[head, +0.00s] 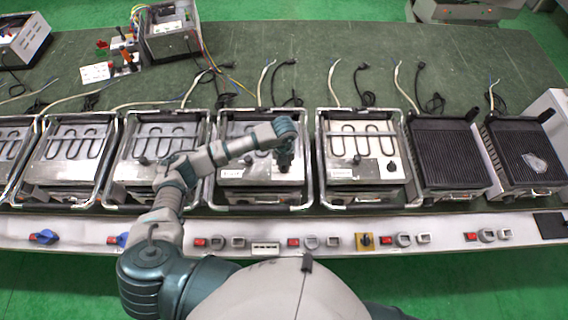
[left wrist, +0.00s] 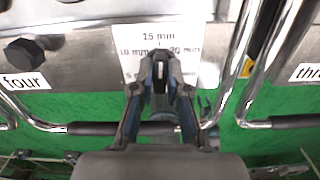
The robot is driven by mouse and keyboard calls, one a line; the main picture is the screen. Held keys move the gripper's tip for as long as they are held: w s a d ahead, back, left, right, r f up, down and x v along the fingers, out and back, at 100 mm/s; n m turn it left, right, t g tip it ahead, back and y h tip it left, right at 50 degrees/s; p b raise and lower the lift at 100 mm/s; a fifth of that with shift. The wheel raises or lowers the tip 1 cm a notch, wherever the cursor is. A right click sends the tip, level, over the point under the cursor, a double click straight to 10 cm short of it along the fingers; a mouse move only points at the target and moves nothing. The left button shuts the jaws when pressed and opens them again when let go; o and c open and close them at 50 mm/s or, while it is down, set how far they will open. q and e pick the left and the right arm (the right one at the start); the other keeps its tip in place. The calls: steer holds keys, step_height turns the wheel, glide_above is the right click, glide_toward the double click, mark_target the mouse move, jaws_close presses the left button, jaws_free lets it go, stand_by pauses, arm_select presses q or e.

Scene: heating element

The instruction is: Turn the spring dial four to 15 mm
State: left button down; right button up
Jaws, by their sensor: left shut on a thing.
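The spring dial (left wrist: 160,72) is a small dark knob with a white stripe, in front of a white scale label (left wrist: 185,50) in the left wrist view. The stripe looks roughly upright, towards the "15 mm" mark at the top of the label; "10 mm" and "20 mm" are to its sides. A "four" label (left wrist: 24,82) is on the metal panel at left. My left gripper (left wrist: 160,85) is shut on the dial, one finger on each side. In the head view my left gripper (head: 284,160) is over a middle heating unit (head: 236,178) and hides the dial. My right gripper is not in view.
A black knob (left wrist: 25,50) sits left of the dial. Metal frame bars (left wrist: 240,65) stand close on the right, and a bar with a dark grip (left wrist: 110,128) runs below. Similar units (head: 362,172) stand on both sides. A switch panel (head: 330,236) runs along the front.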

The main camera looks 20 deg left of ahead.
arm_select(q)
steer(key=shift+w+r+n, duration=0.15)
steer(key=shift+w+n, duration=0.05)
steer(key=shift+n, duration=0.3)
steer(key=c, duration=1.2)
jaws_free()
steer(key=shift+o, duration=0.2)
steer(key=shift+s, duration=0.1)
step_height(320, 180, up, 12)
